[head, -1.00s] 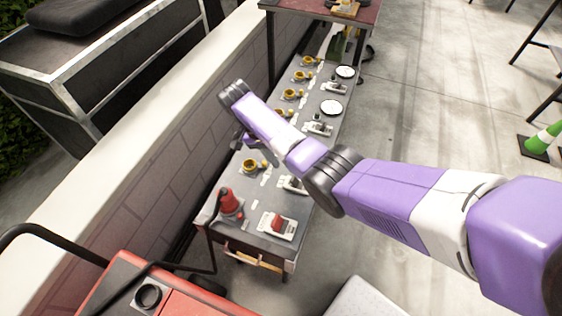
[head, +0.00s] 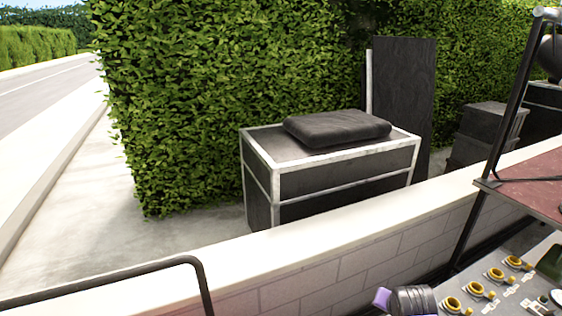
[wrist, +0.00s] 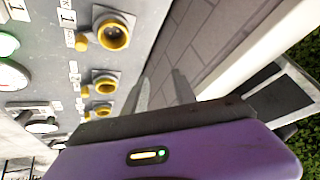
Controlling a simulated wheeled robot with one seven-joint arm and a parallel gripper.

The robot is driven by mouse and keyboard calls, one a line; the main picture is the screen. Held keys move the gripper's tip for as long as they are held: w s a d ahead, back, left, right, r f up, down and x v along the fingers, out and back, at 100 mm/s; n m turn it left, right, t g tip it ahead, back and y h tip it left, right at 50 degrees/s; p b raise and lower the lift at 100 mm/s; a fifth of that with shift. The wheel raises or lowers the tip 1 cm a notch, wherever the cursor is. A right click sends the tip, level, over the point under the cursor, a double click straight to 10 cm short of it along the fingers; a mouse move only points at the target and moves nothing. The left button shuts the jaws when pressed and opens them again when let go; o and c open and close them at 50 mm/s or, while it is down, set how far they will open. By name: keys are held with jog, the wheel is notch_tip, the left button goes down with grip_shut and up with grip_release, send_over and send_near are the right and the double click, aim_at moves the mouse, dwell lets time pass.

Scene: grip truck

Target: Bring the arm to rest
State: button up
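My gripper (wrist: 159,76) shows in the wrist view with its two grey fingers apart and nothing between them. It points along the gap between a grey panel (wrist: 52,85) with yellow-ringed sockets and a brick wall (wrist: 196,40). I cannot tell whether the fingers touch either. In the head view only a small purple and black part of my arm (head: 413,299) shows at the bottom edge, near the panel; the fingers and the rest of the arm are out of that view.
A low wall with a pale top (head: 270,247) runs across the head view. Behind it stand a black case with metal edges (head: 345,187) and a hedge (head: 200,100). A red-topped table (head: 530,185) and several yellow sockets (head: 475,289) are at the right.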

jog(key=s+a+r+n+t+y, duration=0.1)
jog(key=s+a+r+n+t, duration=0.1)
jog(key=s+a+r+t, duration=0.25)
jog(key=s+a+r+n+t, duration=0.1)
jog(key=s+a+t, duration=0.2)
jog(key=s+a, duration=0.35)
jog(key=s+a+r+n, duration=0.1)
jog(key=s+r, duration=0.3)
jog(key=s, duration=0.8)
jog(key=s+a+r+n, duration=0.1)
jog(key=s+r, duration=0.4)
jog(key=s, duration=0.7)
jog(key=s+r+n+t+y, duration=0.1)
jog(key=s+r, duration=0.4)
jog(key=s, duration=0.6)
jog(key=shift+s+a+n, duration=0.4)
jog(key=shift+n, duration=0.2)
